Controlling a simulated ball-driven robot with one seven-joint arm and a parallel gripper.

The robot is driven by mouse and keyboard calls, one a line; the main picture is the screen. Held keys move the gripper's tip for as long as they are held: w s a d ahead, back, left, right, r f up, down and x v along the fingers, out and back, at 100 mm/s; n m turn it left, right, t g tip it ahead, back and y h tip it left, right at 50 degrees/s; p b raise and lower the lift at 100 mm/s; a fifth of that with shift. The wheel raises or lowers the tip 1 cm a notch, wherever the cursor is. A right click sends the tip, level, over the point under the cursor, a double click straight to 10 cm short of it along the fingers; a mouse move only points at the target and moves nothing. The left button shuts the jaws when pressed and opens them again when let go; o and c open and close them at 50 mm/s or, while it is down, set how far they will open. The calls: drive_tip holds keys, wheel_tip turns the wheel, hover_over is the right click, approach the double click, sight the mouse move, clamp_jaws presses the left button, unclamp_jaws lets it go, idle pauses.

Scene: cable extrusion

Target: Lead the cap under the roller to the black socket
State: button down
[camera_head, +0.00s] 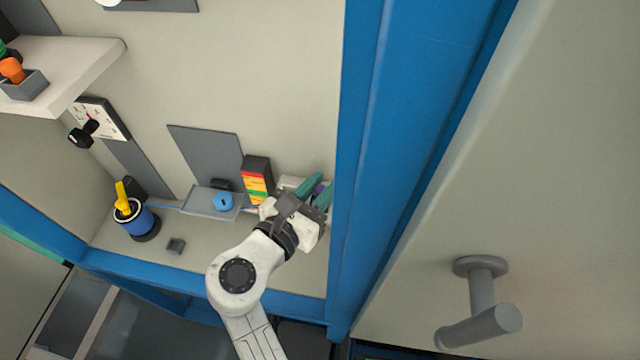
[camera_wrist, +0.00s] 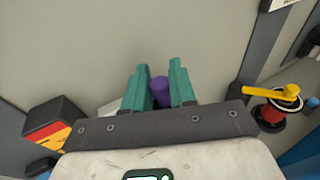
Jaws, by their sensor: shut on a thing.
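My gripper (camera_head: 318,192) has teal fingers and is shut on a purple cylinder-shaped cap (camera_wrist: 160,91), which shows between the fingertips in the wrist view. In the head view only a bit of the purple cap shows. The round blue roller (camera_head: 223,201) sits on a grey plate (camera_head: 198,206), left of my gripper. A thin blue cable (camera_head: 167,206) runs from the blue spool (camera_head: 137,222) to the plate, and a short blue piece shows right of it. I cannot make out the black socket for certain.
A black box with red, yellow and green bands (camera_head: 257,179) stands between roller and gripper. A blue post (camera_head: 385,150) rises close on the right. A small dark grey block (camera_head: 176,245) lies on the bench. A red spool with a yellow crank (camera_wrist: 272,113) shows in the wrist view.

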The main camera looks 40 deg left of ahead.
drive_tip(key=shift+f, duration=0.4)
idle(0.6)
drive_tip(key=c, duration=0.8)
unclamp_jaws()
drive_tip(key=shift+c, duration=0.2)
drive_tip(key=shift+s, duration=0.15)
drive_tip(key=v, duration=1)
drive_tip(key=shift+s+b, duration=0.25)
drive_tip(key=shift+b, duration=0.2)
drive_tip(key=o, duration=0.8)
drive_tip(key=shift+o, duration=0.2)
drive_tip(key=shift+r, duration=0.1)
